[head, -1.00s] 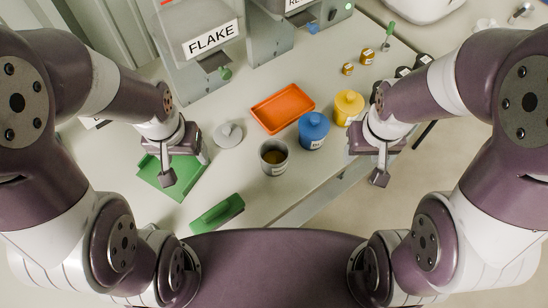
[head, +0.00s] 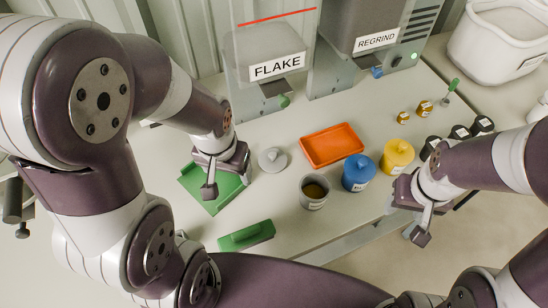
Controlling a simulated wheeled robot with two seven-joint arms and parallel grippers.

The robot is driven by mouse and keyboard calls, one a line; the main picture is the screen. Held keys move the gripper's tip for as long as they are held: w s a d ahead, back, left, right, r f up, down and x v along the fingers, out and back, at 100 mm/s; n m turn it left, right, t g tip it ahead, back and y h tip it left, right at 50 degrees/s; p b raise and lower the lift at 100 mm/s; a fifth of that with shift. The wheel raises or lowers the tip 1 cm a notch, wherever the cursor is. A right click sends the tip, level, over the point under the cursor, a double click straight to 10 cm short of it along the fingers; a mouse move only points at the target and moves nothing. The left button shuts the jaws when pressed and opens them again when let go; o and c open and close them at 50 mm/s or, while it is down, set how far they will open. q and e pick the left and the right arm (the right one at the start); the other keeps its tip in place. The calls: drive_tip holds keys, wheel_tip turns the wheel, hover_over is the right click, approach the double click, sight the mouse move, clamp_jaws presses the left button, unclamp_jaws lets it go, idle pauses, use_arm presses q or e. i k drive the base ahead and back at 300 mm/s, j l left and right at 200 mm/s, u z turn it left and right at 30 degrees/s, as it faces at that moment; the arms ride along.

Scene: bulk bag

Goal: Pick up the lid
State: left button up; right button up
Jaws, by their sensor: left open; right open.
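A round grey lid (head: 272,159) with a small knob lies flat on the table, left of the orange tray. An open grey canister (head: 314,192) with brown contents stands to its lower right. My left gripper (head: 226,190) is open and empty, a short way left of the lid and above the green mat. It does not touch the lid.
An orange tray (head: 331,143), a blue jar (head: 358,173) and a yellow jar (head: 397,157) stand right of the lid. A green mat (head: 206,202) lies under my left gripper. A green block (head: 246,236) lies in front. Dispensers marked FLAKE (head: 277,66) and REGRIND (head: 377,39) stand behind.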

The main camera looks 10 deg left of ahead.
sight(272, 160)
drive_tip(key=j+z, duration=0.2)
drive_tip(key=z, duration=0.15)
drive_tip(key=j+z, duration=0.2)
drive_tip(key=z, duration=0.15)
drive_tip(key=k+j+z, duration=0.1)
drive_tip(key=z, duration=0.2)
drive_tip(key=j, duration=0.1)
